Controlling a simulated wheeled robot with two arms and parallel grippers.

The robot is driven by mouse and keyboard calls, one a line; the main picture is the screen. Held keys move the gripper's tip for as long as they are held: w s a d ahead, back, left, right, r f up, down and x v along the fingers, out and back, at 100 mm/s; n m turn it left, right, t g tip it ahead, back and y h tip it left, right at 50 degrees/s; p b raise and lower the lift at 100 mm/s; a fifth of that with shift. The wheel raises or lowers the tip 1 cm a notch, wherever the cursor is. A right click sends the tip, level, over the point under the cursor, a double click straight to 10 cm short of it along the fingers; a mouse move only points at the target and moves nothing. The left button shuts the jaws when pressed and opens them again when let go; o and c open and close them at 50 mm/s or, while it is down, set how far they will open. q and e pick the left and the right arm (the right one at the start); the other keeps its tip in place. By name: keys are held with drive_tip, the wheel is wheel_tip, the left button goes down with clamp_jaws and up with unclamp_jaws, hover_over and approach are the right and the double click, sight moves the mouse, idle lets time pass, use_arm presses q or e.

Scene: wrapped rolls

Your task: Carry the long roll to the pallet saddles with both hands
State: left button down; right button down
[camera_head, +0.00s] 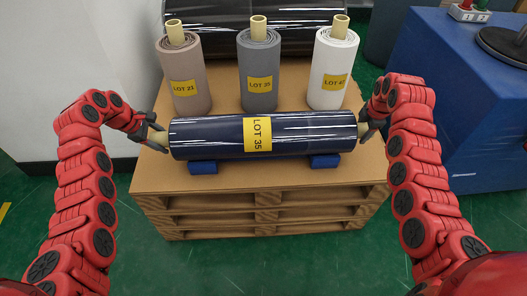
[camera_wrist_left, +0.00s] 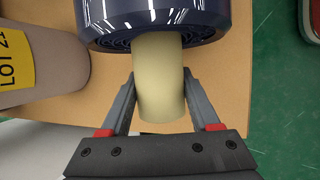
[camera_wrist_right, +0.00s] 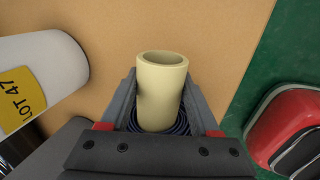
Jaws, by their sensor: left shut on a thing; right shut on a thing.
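The long dark blue roll (camera_head: 205,137), in glossy wrap with a yellow LOT 35 label, lies level across the front of the pallet (camera_head: 150,183). It is directly above two blue saddles (camera_head: 203,167) (camera_head: 325,161); I cannot tell whether it touches them. My left gripper (camera_head: 157,136) is shut on the cream core at its left end, and the core (camera_wrist_left: 158,85) shows between the fingers in the left wrist view. My right gripper (camera_head: 365,128) is shut on the core at the right end, which also shows in the right wrist view (camera_wrist_right: 160,100).
Three upright wrapped rolls stand behind on the pallet: brown (camera_head: 188,70), grey (camera_head: 260,65) and white (camera_head: 332,65). A large black roll (camera_head: 230,18) lies further back. A blue cabinet (camera_head: 480,110) stands at the right, a pale wall (camera_head: 60,60) at the left.

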use_arm(q)
drive_tip(key=shift+f+b, duration=0.3)
drive_tip(key=shift+f, duration=0.15)
use_arm(e)
drive_tip(key=shift+f, duration=0.45)
use_arm(q)
drive_tip(key=shift+c, duration=0.6)
unclamp_jaws()
drive_tip(key=shift+r, duration=0.2)
use_arm(e)
drive_tip(key=shift+c, duration=0.6)
unclamp_jaws()
drive_tip(key=shift+r, duration=0.2)
drive_tip(key=shift+s+r, duration=0.1)
use_arm(q)
drive_tip(key=v, duration=1.2)
use_arm(e)
drive_tip(key=v, duration=1.1)
drive_tip(key=shift+r, duration=0.35)
drive_tip(key=shift+s, duration=0.1)
